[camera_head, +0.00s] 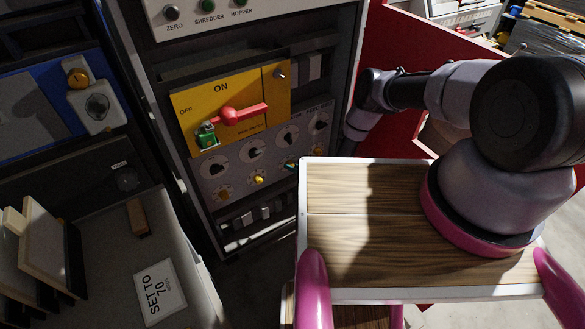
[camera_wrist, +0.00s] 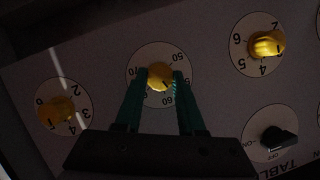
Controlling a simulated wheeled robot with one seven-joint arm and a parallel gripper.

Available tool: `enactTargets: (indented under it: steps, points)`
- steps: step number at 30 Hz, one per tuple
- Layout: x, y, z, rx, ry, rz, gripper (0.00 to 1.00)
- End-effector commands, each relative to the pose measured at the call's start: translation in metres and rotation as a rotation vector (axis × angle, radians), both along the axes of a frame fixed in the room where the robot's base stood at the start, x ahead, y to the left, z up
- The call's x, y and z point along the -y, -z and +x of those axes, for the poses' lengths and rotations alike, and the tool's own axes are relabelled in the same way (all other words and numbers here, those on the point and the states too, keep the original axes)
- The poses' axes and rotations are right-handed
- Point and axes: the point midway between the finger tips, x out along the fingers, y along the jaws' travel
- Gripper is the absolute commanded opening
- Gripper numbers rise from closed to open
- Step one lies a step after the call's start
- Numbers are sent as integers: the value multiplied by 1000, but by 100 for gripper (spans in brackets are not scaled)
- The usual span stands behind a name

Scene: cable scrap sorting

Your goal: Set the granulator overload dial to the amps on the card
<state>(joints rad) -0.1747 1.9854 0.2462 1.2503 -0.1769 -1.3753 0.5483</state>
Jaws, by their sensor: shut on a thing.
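The card (camera_head: 160,291) lies on a grey surface at the lower left of the head view and reads "SET TO 70". In the wrist view, my gripper (camera_wrist: 161,79) has its two green fingers on either side of a yellow knob (camera_wrist: 158,72) and is shut on it. Fingers and shadow cover part of the scale, and I cannot read the setting. In the head view I cannot make out the gripper clearly on the control panel (camera_head: 247,168).
Yellow knobs flank the held one, at left (camera_wrist: 58,112) and right (camera_wrist: 266,44). A black switch (camera_wrist: 278,140) is at lower right. Above the dials, a red handle (camera_head: 240,114) with a green padlock (camera_head: 206,136) crosses a yellow plate. A wooden-topped surface (camera_head: 345,190) stands in front.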

Motion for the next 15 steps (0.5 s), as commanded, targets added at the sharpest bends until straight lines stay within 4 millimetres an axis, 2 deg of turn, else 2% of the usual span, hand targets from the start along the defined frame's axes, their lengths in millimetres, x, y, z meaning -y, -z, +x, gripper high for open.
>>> enactTargets:
  steps: [15]
  points:
    - [1, 2, 1, -240, -6, 357, 0]
